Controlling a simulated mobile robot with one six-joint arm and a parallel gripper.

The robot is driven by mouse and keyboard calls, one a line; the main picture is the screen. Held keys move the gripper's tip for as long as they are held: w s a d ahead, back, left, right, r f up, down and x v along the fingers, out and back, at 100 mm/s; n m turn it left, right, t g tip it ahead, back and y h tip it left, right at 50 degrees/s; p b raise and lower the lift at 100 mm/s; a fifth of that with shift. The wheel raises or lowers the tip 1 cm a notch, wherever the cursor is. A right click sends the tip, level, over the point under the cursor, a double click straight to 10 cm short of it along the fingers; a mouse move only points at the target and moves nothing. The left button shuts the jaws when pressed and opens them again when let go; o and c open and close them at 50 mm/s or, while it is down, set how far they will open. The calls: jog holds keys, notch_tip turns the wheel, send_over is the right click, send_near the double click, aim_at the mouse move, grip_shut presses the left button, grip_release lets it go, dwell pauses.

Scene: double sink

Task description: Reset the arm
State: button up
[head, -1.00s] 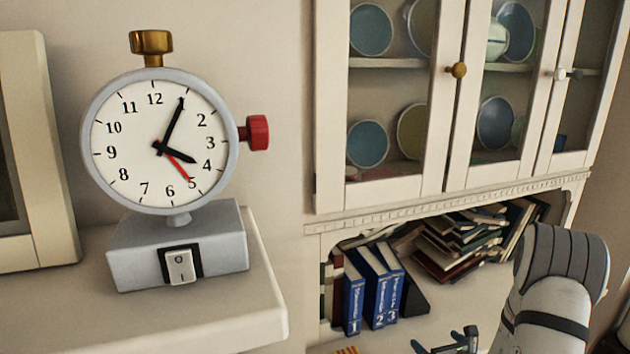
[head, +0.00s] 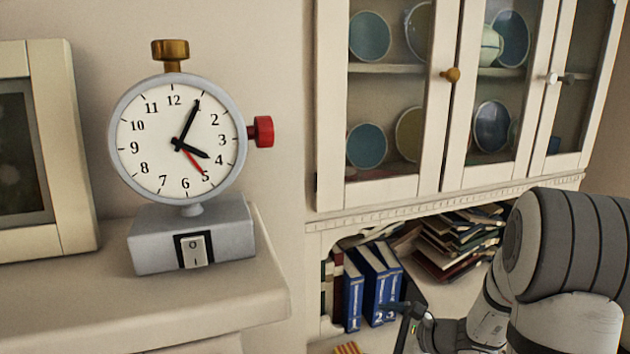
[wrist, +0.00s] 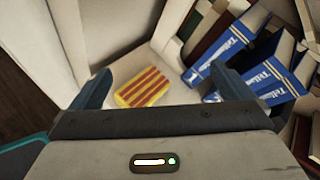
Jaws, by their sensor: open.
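My gripper (wrist: 167,97) is open in the wrist view, its two dark fingers apart with nothing held between them. Beyond the fingers lies a yellow and red striped item (wrist: 143,87) on a pale surface. In the head view my gripper (head: 408,318) is at the lower right, in front of the blue books, and partly hidden by my own arm. My arm is bent at the right edge.
Blue numbered books (head: 378,288) stand in the cabinet's lower shelf, with a leaning pile of books (head: 460,245) beside them. Glass-doored cabinets (head: 400,180) hold plates above. A clock (head: 180,140) on a switch box (head: 190,238) stands on the left ledge (head: 70,300).

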jog(key=s+a+r+n+g, duration=0.3)
jog(key=s+a+r+n, duration=0.15)
jog(key=s+n, duration=0.2)
jog(key=s+d+r+n+g+h, duration=0.1)
jog(key=s+d+r+n+h, duration=0.1)
jog(key=s+n+h, duration=0.3)
jog(key=s+d+r+n+h, duration=0.2)
jog(key=s+n+h, duration=0.3)
jog(key=s+n, duration=0.4)
jog(key=shift+s+d+r+g, duration=0.35)
jog(key=shift+s+r+g, duration=0.05)
jog(key=shift+s+r, duration=0.3)
jog(key=shift+w, duration=0.1)
